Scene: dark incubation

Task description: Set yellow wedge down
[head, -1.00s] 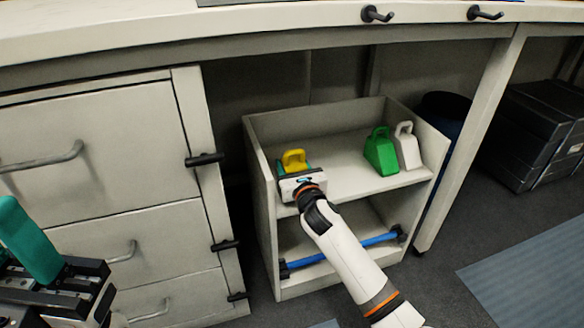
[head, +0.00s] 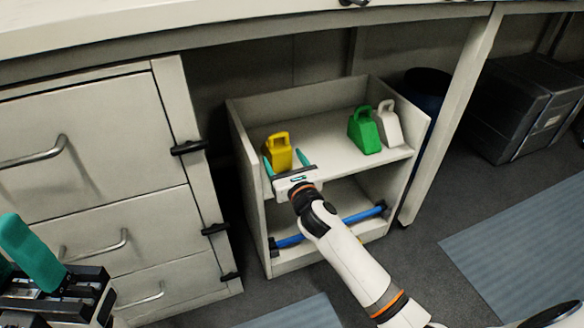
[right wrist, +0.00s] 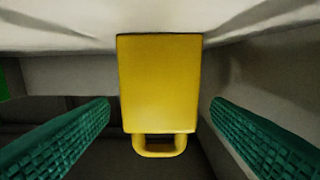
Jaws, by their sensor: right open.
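The yellow wedge (head: 278,152), a block with a loop handle on top, stands upright on the left part of the cart's upper shelf (head: 325,150). My right gripper (head: 285,163) is open in front of it, with teal fingers apart on either side. In the right wrist view the wedge (right wrist: 158,85) appears upside down between the fingers, with a gap on both sides and its base against the pale shelf surface. My left gripper (head: 32,258) shows partly at the lower left, away from the cart; its opening is unclear.
A green wedge (head: 364,132) and a white wedge (head: 389,124) stand at the right of the same shelf. The cart's side walls and the counter above bound the space. A blue bar (head: 335,226) crosses below. Drawers (head: 90,150) stand left.

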